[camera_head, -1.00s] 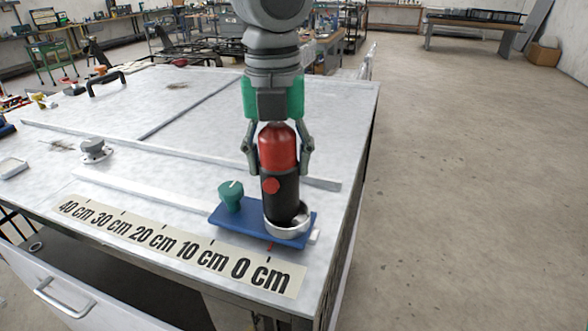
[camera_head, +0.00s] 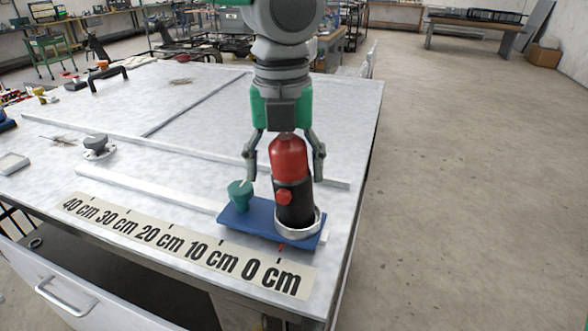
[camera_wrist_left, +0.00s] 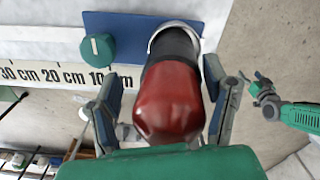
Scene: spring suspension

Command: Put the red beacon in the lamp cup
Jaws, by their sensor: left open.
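The red beacon (camera_head: 289,158), a red dome on a black body with a red side knob, stands in the pale round lamp cup (camera_head: 303,231) on a blue base plate (camera_head: 252,218). It leans slightly; its bottom is inside the rim. My left gripper (camera_head: 285,181) is open, with a finger on each side of the beacon and a gap showing beside it. In the left wrist view the red dome (camera_wrist_left: 170,100) lies between the spread fingers. My right gripper (camera_wrist_left: 257,88) shows small at the right of that view; its jaw state is unclear.
A teal knob (camera_head: 240,196) stands on the plate left of the cup. A centimetre scale strip (camera_head: 190,247) runs along the table front. A grey knobbed fitting (camera_head: 97,147) and raised rails lie to the left. The table's right edge is close to the cup.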

